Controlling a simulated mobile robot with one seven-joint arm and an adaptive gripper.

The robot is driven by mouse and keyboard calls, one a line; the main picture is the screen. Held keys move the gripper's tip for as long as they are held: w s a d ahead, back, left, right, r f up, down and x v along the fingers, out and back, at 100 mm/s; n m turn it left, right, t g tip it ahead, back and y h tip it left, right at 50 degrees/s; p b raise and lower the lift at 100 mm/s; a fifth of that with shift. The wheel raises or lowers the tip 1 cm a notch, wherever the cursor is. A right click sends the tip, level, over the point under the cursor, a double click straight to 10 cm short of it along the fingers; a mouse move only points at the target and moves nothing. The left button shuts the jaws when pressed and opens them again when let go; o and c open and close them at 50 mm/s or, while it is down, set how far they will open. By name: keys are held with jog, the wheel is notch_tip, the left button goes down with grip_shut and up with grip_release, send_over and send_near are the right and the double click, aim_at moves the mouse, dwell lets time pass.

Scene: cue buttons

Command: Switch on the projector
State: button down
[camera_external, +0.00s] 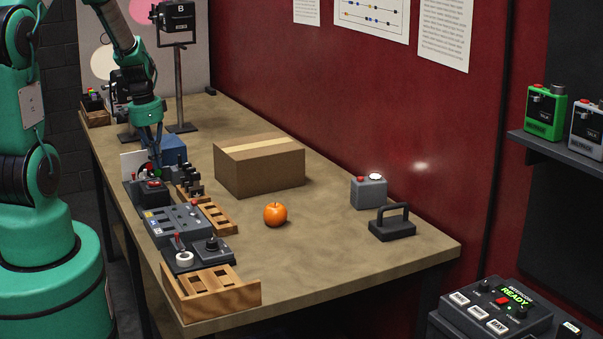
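My gripper (155,168) points down at the left side of the table, at or just above a dark box with a red button (153,184). Its fingers are too small and dark to tell whether they are open or shut, or whether they touch the button. A black lamp-like device marked B (177,15) stands on a post at the back; a similar dark device is partly hidden behind my arm. I cannot tell which is the projector. A grey control panel (180,223) and a black panel with a red-tipped lever and a knob (212,248) sit nearer the front.
A cardboard box (258,170) and an orange (275,214) stand mid-table. A grey box with a pale button (369,191) and a black handled block (392,226) are at the right. Wooden racks (213,296) line the left edge. A READY console (492,308) is at lower right.

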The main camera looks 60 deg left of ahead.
aim_at(152, 183)
jog(key=shift+s+f, duration=0.4)
jog(key=shift+f, duration=0.45)
jog(key=shift+s+f, duration=0.4)
jog(key=shift+f, duration=0.4)
jog(key=shift+f, duration=0.1)
jog(key=shift+s+f+b, duration=0.35)
jog(key=shift+s+b, duration=0.1)
jog(key=shift+b, duration=0.3)
jog(key=shift+w, duration=0.1)
